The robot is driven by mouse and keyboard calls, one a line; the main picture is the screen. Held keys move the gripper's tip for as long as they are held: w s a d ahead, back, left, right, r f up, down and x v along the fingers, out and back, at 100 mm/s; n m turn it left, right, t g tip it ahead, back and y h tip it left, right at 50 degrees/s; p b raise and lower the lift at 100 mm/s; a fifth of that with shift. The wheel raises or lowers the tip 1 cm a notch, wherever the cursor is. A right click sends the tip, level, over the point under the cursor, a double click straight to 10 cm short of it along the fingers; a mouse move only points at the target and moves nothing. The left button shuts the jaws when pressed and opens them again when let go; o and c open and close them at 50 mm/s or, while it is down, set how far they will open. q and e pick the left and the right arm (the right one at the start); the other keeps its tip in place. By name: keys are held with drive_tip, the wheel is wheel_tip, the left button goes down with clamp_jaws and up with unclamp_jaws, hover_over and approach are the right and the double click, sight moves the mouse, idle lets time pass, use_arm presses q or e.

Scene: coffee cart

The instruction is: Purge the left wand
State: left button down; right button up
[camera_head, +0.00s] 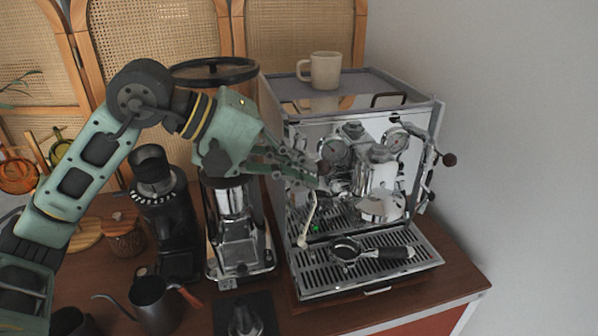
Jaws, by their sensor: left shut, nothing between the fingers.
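The espresso machine (352,110) stands on the wooden counter, with two round gauges and a chrome group head on its front. The left steam wand (308,220) hangs down over the left part of the drip tray (330,277). A dark knob (323,167) shows at the machine's upper left front. My left gripper (316,178) is shut and empty, its fingertips at this knob; whether they touch it I cannot tell. It hides part of the machine's left front. My right gripper is not in view.
A portafilter (346,250) lies on the drip tray. A beige mug (325,70) stands on the machine. Grinders (232,225) stand left of it, below my left arm. A kettle (155,305) and a tamper (243,318) are in front. A wall closes the right side.

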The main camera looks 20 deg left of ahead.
use_arm(q)
drive_tip(key=shift+s+d+f+m+t+y+b, duration=0.2)
drive_tip(key=shift+f+m+t+b, duration=0.3)
drive_tip(key=shift+b, duration=0.8)
drive_tip(key=shift+s+d+f+m+t+y+b, duration=0.1)
drive_tip(key=shift+f+m+t+y+b, duration=0.3)
drive_tip(key=shift+b, duration=0.85)
drive_tip(key=shift+r, duration=0.25)
